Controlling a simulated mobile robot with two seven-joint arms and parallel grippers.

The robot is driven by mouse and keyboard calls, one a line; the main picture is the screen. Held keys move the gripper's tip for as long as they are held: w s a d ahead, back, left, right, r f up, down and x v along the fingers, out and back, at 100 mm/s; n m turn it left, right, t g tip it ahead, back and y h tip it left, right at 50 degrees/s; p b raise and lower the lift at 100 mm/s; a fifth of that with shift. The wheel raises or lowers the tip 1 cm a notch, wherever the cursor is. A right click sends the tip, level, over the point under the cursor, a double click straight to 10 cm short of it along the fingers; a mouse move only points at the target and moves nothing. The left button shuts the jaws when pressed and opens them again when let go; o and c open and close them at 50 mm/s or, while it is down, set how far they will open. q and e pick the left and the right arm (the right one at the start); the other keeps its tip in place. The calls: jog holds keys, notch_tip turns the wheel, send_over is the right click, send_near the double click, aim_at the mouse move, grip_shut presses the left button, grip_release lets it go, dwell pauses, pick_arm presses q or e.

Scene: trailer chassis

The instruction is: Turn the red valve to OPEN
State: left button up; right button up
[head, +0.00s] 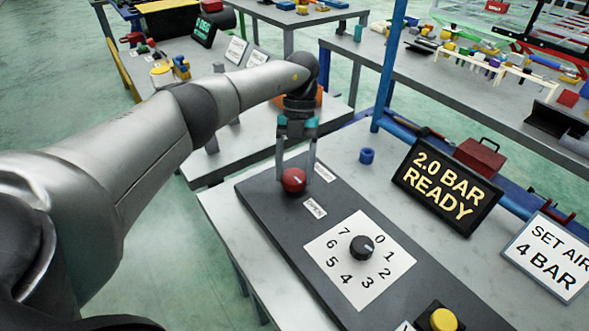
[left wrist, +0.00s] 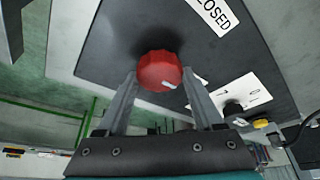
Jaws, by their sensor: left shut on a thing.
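The red valve (head: 293,180) is a round knob at the far left end of a dark panel (head: 262,208). My left gripper (head: 296,172) comes down from above and is shut on the valve, one finger on each side. In the left wrist view the valve (left wrist: 160,71) sits between the fingertips. A short white mark on its face points right and slightly down, toward the right finger. The CLOSED label (left wrist: 214,14) lies above right there. In the head view the OPEN label (head: 315,208) lies just below right of the valve. My right gripper is not in view.
A black knob (head: 362,247) on a white numbered dial plate and a yellow button (head: 443,320) are on the panel. A display (head: 446,187) reads "2.0 BAR READY". A sign (head: 549,256) reads "SET AIR 4 BAR". A blue ring (head: 367,156) stands behind the panel.

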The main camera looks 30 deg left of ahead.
pick_arm(q)
jog(key=o, duration=1.4)
jog(key=shift+c, duration=0.2)
jog(key=v, duration=0.7)
jog(key=shift+w+r, duration=0.15)
jog(key=shift+r, duration=0.05)
